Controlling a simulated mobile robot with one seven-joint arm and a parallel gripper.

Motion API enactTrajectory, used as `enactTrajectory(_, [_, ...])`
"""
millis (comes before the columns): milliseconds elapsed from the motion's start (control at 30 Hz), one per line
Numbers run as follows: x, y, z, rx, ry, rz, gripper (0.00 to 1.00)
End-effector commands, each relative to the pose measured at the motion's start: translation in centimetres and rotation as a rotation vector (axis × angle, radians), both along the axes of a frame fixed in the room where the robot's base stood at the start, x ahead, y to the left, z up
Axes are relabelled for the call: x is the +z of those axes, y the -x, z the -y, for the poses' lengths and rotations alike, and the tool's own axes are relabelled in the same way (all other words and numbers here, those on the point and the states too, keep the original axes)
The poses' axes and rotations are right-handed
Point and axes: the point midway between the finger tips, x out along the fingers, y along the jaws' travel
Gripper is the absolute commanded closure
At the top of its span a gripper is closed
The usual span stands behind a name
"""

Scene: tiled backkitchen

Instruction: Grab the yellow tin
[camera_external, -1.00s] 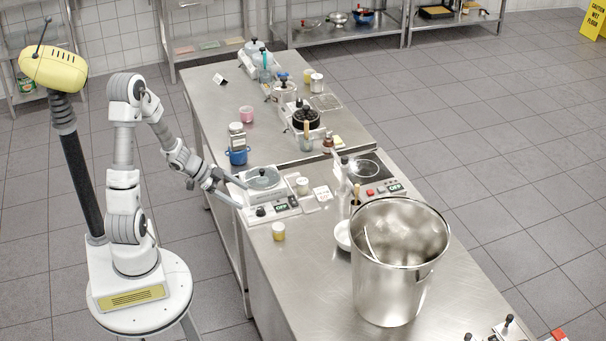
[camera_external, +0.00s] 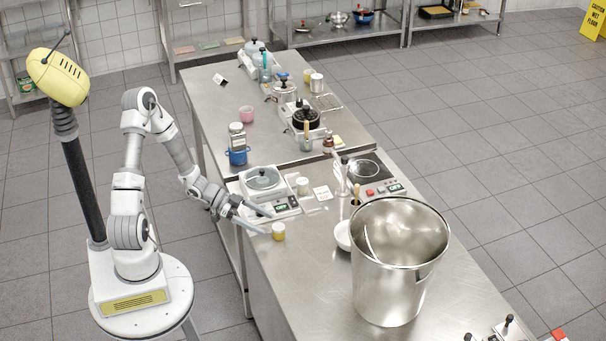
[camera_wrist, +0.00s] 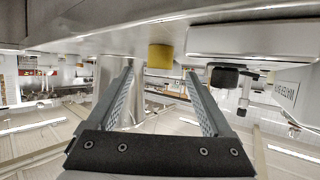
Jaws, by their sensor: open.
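The yellow tin (camera_external: 278,231) is a small cylinder standing upright near the left edge of the steel table (camera_external: 290,265). The wrist view is upside down; there the tin (camera_wrist: 160,57) hangs from the table surface at the top, between the lines of my two fingers. My gripper (camera_external: 267,223) is open and empty, its fingertips just left of the tin in the outside view. In the wrist view my gripper (camera_wrist: 158,72) has its fingers spread wider than the tin. I cannot tell whether the tips reach beside it.
The table in front of the tin is clear.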

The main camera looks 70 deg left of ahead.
Motion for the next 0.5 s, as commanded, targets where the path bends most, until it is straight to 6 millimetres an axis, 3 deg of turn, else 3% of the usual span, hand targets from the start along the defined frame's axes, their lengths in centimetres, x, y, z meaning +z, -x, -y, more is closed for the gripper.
enactTrajectory(167, [-0.5,-0.8,0.7,-0.001,0.001,0.001,0.16])
enactTrajectory(500, [-2.3,-4.3,3.4,-0.002,0.001,0.000,0.16])
